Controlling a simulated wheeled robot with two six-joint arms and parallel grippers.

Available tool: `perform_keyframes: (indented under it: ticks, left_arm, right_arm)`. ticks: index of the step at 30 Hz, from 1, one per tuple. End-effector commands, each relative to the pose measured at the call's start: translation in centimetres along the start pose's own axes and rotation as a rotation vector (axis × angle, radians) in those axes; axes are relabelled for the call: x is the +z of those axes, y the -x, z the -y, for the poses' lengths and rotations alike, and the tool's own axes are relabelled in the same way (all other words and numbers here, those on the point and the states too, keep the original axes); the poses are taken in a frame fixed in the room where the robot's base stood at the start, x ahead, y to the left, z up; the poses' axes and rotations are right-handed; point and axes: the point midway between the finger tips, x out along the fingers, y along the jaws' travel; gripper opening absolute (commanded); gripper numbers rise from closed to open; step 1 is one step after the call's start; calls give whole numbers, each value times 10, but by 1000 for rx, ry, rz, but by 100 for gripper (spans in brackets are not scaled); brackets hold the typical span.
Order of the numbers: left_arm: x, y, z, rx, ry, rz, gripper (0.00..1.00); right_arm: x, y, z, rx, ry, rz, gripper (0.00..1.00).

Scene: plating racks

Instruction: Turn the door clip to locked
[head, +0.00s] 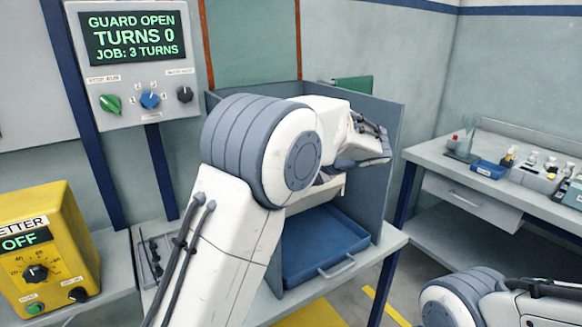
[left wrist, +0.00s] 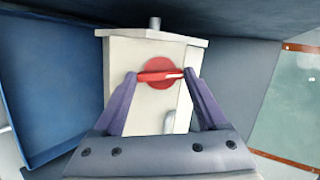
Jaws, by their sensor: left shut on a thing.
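The door clip (left wrist: 159,64) is a red disc with a red bar handle on the front of a pale box (left wrist: 134,110), seen in the left wrist view. The bar lies about level in that view, with a white mark toward its right end. My left gripper (left wrist: 161,77) has a finger at each end of the bar and is shut on it. In the head view my left arm hides the clip and most of the box. The gripper's fingertips are also hidden there. My right gripper is out of view; only part of the right arm shows at lower right.
A control panel (head: 134,85) reads GUARD OPEN, TURNS 0, JOB: 3 TURNS. A grey booth wall (head: 388,190) stands close to my left arm, with a blue tray (head: 318,236) below. A yellow unit (head: 38,255) reads OFF. A side bench (head: 440,153) holds bottles.

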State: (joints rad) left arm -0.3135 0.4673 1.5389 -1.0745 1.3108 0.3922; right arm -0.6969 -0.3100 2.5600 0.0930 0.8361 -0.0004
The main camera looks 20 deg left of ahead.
Motion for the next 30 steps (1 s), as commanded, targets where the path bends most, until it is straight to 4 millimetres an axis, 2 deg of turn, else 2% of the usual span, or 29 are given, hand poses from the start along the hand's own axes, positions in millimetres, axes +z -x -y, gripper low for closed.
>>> perform_keyframes:
  ticks: [12,29,30]
  left_arm:
    - [1,1,-1,-47,-179,2,19]
    - [1,0,-2,-53,-205,2,19]
    - [1,0,-2,-53,-205,2,90]
  right_arm:
    - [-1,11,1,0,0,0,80]
    - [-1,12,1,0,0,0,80]
    - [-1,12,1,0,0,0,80]
